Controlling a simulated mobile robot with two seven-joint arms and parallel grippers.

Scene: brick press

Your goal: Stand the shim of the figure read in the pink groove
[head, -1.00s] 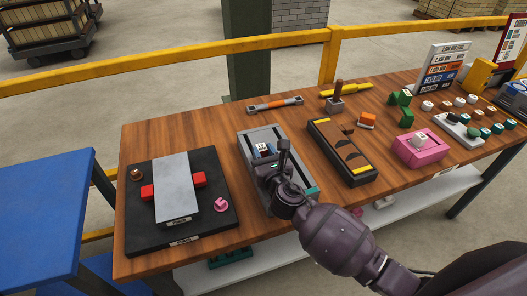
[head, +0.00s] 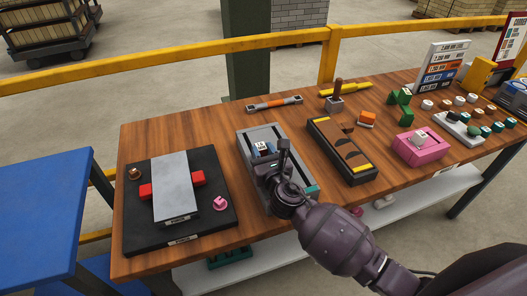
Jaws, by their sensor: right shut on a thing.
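The pink block (head: 409,156) stands at the right of the table. A small pale piece (head: 420,139) sits at its top, with a mark too small to read, and hides most of any groove there. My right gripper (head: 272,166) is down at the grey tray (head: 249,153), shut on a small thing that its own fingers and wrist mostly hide. I cannot tell whether that is the held thing. My left gripper is not in view.
A black board with a grey slab (head: 175,190) and red pieces lies left. A brown-topped black block (head: 342,150) stands between tray and pink block. Several white and green knobs (head: 473,130), a sign (head: 444,68) with coloured rows and a yellow stand (head: 482,76) are right.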

